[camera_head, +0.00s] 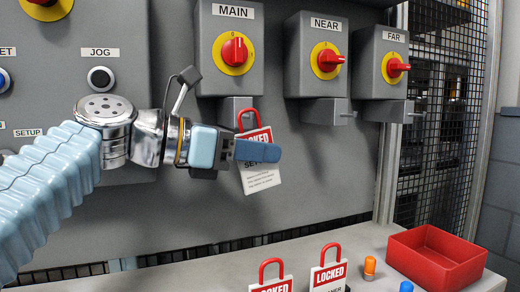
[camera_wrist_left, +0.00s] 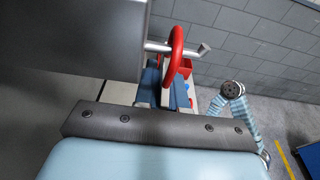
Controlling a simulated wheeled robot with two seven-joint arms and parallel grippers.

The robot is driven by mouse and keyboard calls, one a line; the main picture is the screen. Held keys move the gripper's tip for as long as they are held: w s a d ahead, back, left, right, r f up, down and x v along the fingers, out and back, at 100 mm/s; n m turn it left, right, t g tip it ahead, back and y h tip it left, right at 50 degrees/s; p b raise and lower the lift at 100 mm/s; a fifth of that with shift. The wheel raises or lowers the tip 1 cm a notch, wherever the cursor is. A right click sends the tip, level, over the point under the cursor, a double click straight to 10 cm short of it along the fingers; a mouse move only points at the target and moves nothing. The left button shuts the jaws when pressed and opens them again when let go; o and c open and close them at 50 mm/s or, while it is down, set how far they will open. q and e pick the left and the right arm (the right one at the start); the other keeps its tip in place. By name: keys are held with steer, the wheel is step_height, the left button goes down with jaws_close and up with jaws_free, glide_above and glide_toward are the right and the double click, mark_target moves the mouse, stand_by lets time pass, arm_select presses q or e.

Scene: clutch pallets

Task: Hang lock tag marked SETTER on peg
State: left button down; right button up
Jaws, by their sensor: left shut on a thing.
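The lock tag marked SETTER (camera_head: 262,180) is a white card with a red LOCKED band and a red shackle; part of its lettering is hidden behind my fingers. My left gripper (camera_head: 264,152) is shut on it, below the MAIN switch. The metal peg (camera_wrist_left: 196,48) shows in the left wrist view, where the red shackle (camera_wrist_left: 174,40) crosses it, with the peg's tip sticking out to the right. The shackle looks to be around the peg, but I cannot fully tell. My left fingers (camera_wrist_left: 164,78) are just below it.
The MAIN (camera_head: 232,50), NEAR (camera_head: 322,55) and FAR (camera_head: 387,66) switches are on the panel. Two other LOCKED tags (camera_head: 328,276) stand on the ledge. An orange peg-like piece (camera_head: 370,267), a blue one (camera_head: 406,287) and a red tray (camera_head: 440,270) are to their right.

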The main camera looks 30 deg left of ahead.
stand_by(0.3)
arm_select(q)
steer(key=c, duration=1.1)
jaws_free()
steer(key=v, duration=1.4)
steer(key=shift+w, duration=0.1)
